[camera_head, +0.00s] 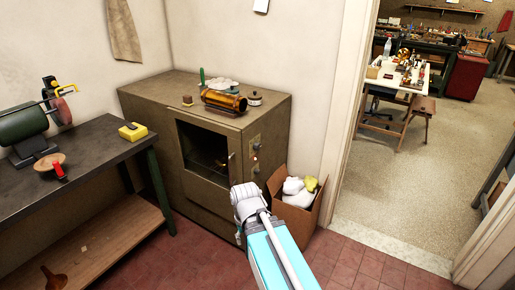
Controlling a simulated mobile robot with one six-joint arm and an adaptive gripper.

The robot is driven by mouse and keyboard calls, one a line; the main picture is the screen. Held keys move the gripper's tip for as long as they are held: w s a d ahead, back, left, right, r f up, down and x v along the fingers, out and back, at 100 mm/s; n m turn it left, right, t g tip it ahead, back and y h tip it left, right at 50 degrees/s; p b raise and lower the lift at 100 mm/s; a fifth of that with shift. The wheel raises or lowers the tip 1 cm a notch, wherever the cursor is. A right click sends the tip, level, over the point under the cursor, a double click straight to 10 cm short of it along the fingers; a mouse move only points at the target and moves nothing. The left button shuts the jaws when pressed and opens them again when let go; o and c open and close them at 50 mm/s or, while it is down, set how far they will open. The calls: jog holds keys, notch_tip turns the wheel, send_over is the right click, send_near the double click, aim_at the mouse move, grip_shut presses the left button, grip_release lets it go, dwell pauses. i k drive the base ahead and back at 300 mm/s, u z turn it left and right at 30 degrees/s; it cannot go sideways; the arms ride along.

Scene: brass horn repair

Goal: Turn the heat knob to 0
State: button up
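A brown-green metal oven cabinet (155,105) stands against the wall in the head view, with a dark window (203,150) in its front. A narrow control panel (256,143) with small round knobs and a reddish spot is on its right-hand face. The knobs are too small for me to read any mark or setting, and I cannot tell which is the heat knob. My arm reaches up from the bottom, and its grey joint shows just below the panel, overlapping the cabinet's lower right in the picture. My gripper cannot be made out.
A cardboard box (305,216) with white and yellow cloths sits on the floor right of the cabinet. A brass cylinder (224,101) and small items lie on the cabinet top. A dark workbench (95,150) stands left.

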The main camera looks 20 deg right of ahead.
aim_at(256, 146)
jog(key=z, duration=0.05)
jog(key=i, duration=1)
jog(key=u, duration=0.05)
